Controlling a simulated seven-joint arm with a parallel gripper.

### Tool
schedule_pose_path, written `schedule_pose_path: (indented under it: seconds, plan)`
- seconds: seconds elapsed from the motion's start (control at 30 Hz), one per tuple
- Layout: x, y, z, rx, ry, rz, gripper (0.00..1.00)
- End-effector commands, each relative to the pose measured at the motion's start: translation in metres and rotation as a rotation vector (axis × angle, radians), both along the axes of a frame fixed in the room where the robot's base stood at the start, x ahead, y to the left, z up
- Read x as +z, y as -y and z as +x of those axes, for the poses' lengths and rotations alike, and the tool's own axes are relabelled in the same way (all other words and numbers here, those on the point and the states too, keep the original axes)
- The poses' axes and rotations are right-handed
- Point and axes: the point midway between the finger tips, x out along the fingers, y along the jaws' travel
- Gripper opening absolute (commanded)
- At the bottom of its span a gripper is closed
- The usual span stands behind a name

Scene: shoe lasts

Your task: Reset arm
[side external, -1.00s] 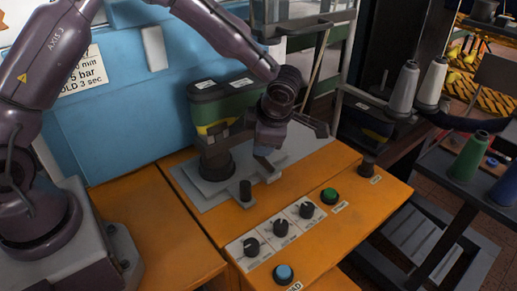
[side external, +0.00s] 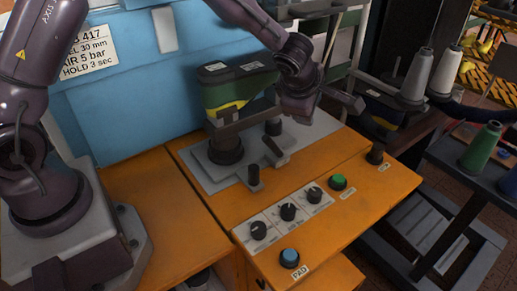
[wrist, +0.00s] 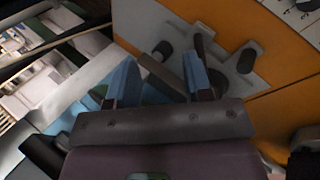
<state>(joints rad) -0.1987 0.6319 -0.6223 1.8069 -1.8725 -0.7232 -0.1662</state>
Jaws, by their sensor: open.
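My gripper (side external: 332,110) hangs in the air above the right rear part of the grey plate (side external: 205,180) on the orange bench. In the wrist view my gripper (wrist: 160,80) shows two blue-faced fingers spread apart with nothing between them. A green and yellow shoe last (side external: 232,88) sits on a dark holder over the plate, left of my gripper and apart from it. A dark lever (side external: 275,150) and a short black post (side external: 254,178) stand on the plate.
The orange bench (side external: 330,225) carries black knobs (side external: 288,211), a green button (side external: 337,181) and a blue button (side external: 289,257). A blue machine body (side external: 140,110) stands behind. Grey thread cones (side external: 417,75) and a dark cart (side external: 445,165) are at right.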

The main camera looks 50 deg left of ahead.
Motion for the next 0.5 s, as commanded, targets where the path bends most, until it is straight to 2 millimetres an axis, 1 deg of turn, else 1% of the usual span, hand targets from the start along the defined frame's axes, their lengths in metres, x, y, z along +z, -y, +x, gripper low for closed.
schedule_pose_path:
  seconds: [0.03,0.1,0.17,0.2,0.23,0.27,0.3,0.37,0.4,0.47,0.5]
  plan:
    - [0.016,0.006,0.008,-0.152,0.087,0.022,0.46]
    - [0.038,0.019,0.012,-0.387,0.185,0.062,0.46]
    - [0.057,0.03,0.006,-0.595,0.245,0.107,0.46]
    - [0.068,0.036,-0.002,-0.731,0.27,0.141,0.46]
    - [0.076,0.04,-0.01,-0.832,0.281,0.17,0.46]
    - [0.083,0.044,-0.02,-0.932,0.284,0.199,0.46]
    - [0.09,0.047,-0.036,-1.063,0.278,0.238,0.46]
    - [0.098,0.046,-0.063,-1.249,0.245,0.302,0.46]
    - [0.102,0.042,-0.083,-1.366,0.208,0.346,0.46]
    - [0.106,0.032,-0.115,-1.521,0.134,0.409,0.46]
    - [0.108,0.022,-0.137,-1.608,0.077,0.45,0.46]
